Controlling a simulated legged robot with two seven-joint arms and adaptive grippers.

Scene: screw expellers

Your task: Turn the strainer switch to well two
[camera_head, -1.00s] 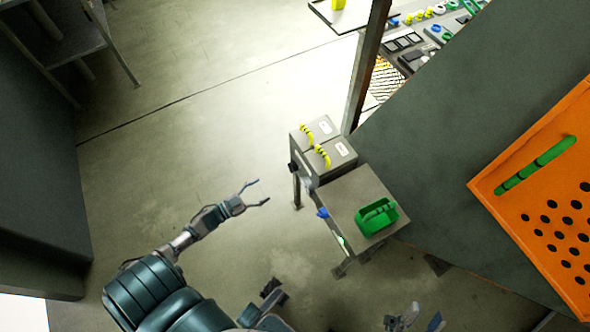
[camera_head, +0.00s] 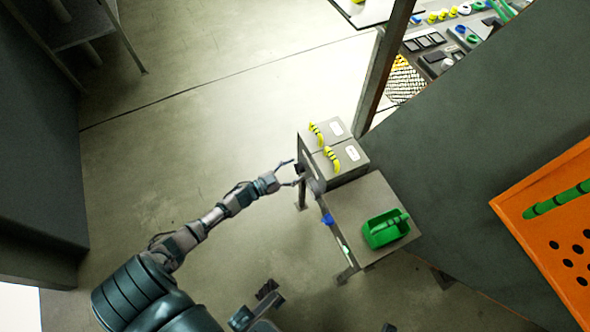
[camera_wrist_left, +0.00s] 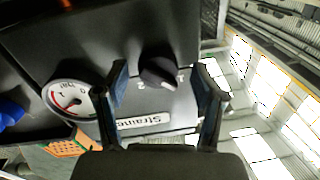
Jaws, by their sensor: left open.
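The strainer switch (camera_wrist_left: 158,73) is a black round knob on a dark grey panel in the left wrist view. Small white marks sit beside it, and a white label reading "Straine..." (camera_wrist_left: 158,118) is next to it. My left gripper (camera_wrist_left: 163,80) is open, with one finger on each side of the knob; I cannot tell whether either touches it. In the head view the left gripper (camera_head: 287,173) is at the left side of the grey box unit (camera_head: 345,160), where the knob is a small dark spot (camera_head: 299,168).
A round white gauge (camera_wrist_left: 70,100) is beside the panel. Yellow handles (camera_head: 331,158) top the boxes. A grey table (camera_head: 352,205) with a green container (camera_head: 385,230) and a blue part (camera_head: 327,219) stands beside them. An orange perforated panel (camera_head: 560,220) is at right. Open floor lies left.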

